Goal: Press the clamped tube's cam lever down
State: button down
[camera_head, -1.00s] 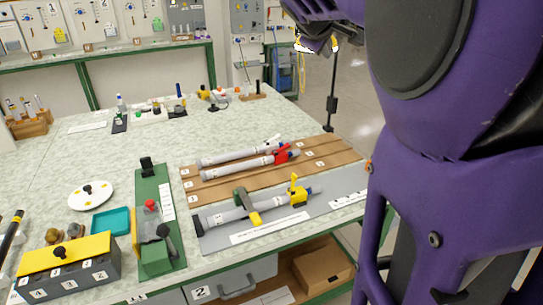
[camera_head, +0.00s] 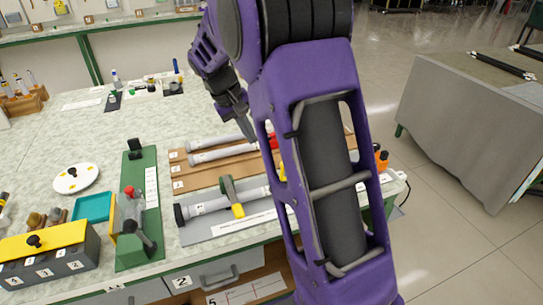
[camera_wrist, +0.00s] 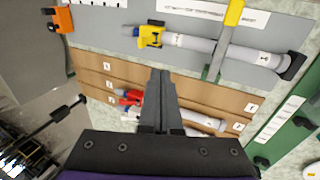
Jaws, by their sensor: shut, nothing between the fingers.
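The clamped tube (camera_head: 215,203) is a grey tube lying on a grey mat. A clamp (camera_head: 232,195) with a green arm and yellow end crosses over it. In the wrist view the tube (camera_wrist: 195,43) lies at the top, and its yellow cam lever (camera_wrist: 150,36) sits at its left end. My gripper (camera_head: 249,132) is shut and empty, above the brown rack beyond the tube. In the wrist view the gripper (camera_wrist: 159,74) points toward the tube, apart from it, with its tips just below and right of the lever.
Two more tubes lie on the brown rack (camera_head: 180,170); one carries a red lever (camera_wrist: 130,97). A green stand (camera_head: 137,255) and teal tray (camera_head: 94,206) are on the left. An orange piece (camera_head: 381,159) is right of my arm.

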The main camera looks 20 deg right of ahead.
jog(key=shift+s+a+f, duration=0.15)
jog(key=shift+a+f, duration=0.15)
jog(key=shift+f, duration=0.25)
jog(key=x, duration=0.3)
jog(key=d+b+x, duration=0.1)
jog(key=x, duration=0.3)
jog(key=d+r+x, duration=0.1)
jog(key=x, duration=0.3)
jog(key=shift+s+d+f, duration=0.2)
jog(key=shift+d+f, duration=0.05)
jog(key=shift+d, duration=0.5)
